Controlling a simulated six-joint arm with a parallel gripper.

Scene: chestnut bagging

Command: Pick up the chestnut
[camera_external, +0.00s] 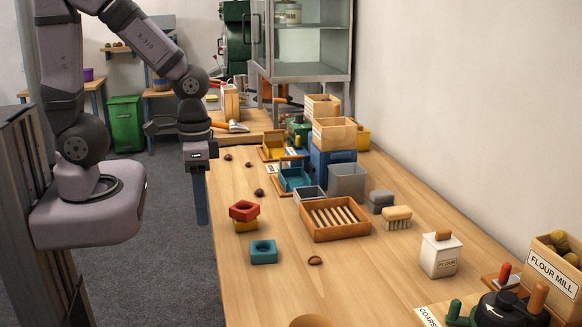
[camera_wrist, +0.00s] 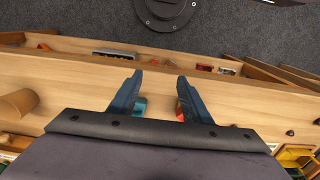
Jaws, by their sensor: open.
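Several small brown chestnuts lie apart on the wooden table. The nearest chestnut (camera_external: 315,260) is in front of the slatted tray, and a darker one (camera_external: 259,193) lies farther back near the left edge. Two more, a chestnut (camera_external: 249,165) and another (camera_external: 227,157), lie beyond it. In the wrist view a dark chestnut (camera_wrist: 290,133) shows at the right. My gripper (camera_external: 201,218) points down at the table's left edge, left of the chestnuts. The wrist view shows its two blue fingers (camera_wrist: 160,76) spread, with nothing held between them.
Red and yellow stacked blocks (camera_external: 244,211) and a teal block (camera_external: 263,251) stand near the left edge. A slatted wooden tray (camera_external: 335,232), grey bin (camera_external: 346,180), brush (camera_external: 396,217) and flour canister (camera_external: 440,256) stand rightward. The table's front middle is mostly clear.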

